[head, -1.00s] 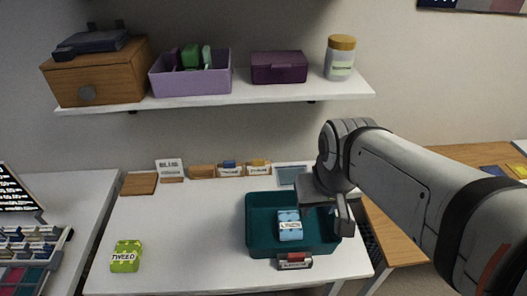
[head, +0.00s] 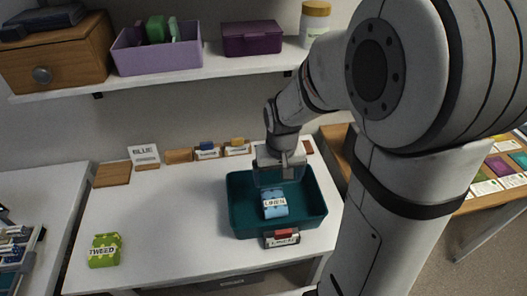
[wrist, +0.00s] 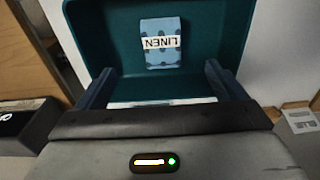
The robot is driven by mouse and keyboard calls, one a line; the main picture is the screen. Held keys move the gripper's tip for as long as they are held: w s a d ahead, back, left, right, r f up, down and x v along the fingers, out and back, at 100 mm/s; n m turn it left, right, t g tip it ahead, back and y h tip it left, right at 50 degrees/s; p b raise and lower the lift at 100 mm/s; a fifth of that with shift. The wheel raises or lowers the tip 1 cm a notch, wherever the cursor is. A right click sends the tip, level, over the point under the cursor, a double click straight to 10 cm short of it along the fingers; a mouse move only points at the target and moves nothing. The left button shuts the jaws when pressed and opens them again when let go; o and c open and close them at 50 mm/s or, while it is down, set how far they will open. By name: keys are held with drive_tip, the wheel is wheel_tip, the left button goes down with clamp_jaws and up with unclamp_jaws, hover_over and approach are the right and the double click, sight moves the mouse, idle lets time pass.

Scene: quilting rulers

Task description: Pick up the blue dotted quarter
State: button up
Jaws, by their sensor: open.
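The blue dotted quarter (head: 275,206) lies in the teal bin (head: 313,214) on the white table, with a white LINEN label on it. In the wrist view the quarter (wrist: 160,45) shows upside down, a little beyond the fingertips. My gripper (head: 280,178) is at the back part of the bin, above and behind the quarter. Its two fingers (wrist: 160,90) are spread wide in the wrist view, with nothing between them. The quarter and the fingers are apart.
A green quarter labelled TWEED (head: 105,250) lies at the table's front left. A BLUE sign (head: 144,154) and small card holders (head: 207,150) stand along the back. A holder with a red top (head: 283,238) stands at the bin's front. A shelf (head: 180,75) hangs above.

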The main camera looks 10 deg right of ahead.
hover_over(274, 200)
drive_tip(key=shift+g, duration=0.4)
wheel_tip(274, 200, down, 7)
drive_tip(key=shift+w+d+f+b, duration=0.1)
drive_tip(key=shift+w+d+b, duration=0.05)
drive_tip(key=shift+b, duration=0.25)
wheel_tip(274, 200, down, 8)
drive_tip(key=shift+r, duration=0.15)
drive_tip(key=c, duration=1.1)
